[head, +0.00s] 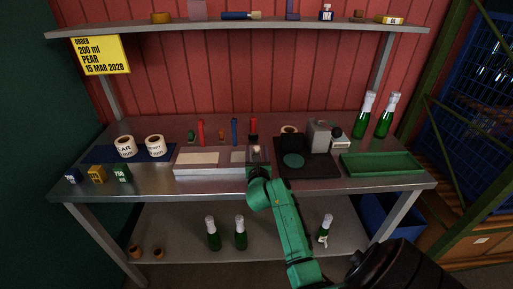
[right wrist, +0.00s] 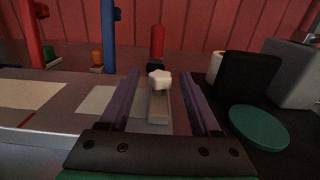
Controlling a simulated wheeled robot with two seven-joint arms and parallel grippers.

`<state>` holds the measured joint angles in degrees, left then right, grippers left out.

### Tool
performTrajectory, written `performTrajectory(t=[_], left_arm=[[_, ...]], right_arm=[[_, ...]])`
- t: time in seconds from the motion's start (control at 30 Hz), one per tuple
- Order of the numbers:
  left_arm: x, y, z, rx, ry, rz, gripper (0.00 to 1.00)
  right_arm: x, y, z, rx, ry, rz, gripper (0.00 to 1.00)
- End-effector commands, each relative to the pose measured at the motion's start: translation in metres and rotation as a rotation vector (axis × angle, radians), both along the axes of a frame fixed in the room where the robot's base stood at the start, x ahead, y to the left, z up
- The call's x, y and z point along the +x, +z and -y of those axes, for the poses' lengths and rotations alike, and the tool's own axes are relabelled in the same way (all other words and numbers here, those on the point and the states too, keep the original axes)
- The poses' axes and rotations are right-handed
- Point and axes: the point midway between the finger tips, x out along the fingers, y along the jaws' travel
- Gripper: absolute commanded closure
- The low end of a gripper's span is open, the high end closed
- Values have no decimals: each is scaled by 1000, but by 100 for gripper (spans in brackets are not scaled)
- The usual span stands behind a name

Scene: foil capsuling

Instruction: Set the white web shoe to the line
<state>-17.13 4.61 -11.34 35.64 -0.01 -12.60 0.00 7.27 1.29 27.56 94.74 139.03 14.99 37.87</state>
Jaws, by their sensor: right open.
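A white star-shaped knob (right wrist: 158,79) on a pale grey block (right wrist: 159,107) shows in the right wrist view; I take this to be the web shoe. In the head view the knob (head: 256,149) is small, at the right end of the pale flat fixture (head: 208,171). My right gripper (right wrist: 159,88) is open, its two purple fingers either side of the block, with visible gaps. In the head view my right gripper (head: 257,166) reaches the fixture's right end. A short red line (right wrist: 26,121) marks the fixture's front at left. My left gripper is not in view.
The black stand with a green disc (head: 293,160) is close on the right. Red and blue upright posts (head: 234,132) stand behind the fixture. A green tray (head: 382,164) lies at right; label rolls (head: 124,146) stand at left. Bottles (head: 366,116) stand at the back right.

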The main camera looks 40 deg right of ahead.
Motion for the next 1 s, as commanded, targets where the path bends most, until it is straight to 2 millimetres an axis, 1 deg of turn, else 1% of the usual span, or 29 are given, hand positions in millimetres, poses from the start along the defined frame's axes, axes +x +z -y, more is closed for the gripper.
performTrajectory(t=[0.03, 0.1, 0.37, 0.47, 0.5, 0.53, 0.57, 1.0], left_arm=[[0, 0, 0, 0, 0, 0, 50], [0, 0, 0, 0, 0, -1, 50], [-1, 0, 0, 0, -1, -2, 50], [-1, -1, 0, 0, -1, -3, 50], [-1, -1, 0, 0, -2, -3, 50], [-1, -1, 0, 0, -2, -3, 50], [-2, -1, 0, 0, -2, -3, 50], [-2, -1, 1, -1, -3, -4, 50]], right_arm=[[6, 0, 5, -1, 0, 0, 36], [11, 0, 8, -1, 0, 0, 36], [13, 0, 10, -2, 0, -1, 36], [13, 0, 10, -2, 0, -1, 70], [13, 0, 10, -2, 0, -1, 86], [13, 0, 10, -2, 1, -1, 97], [12, 0, 10, -2, 1, -1, 100], [12, -1, 9, -2, 1, -1, 100]])
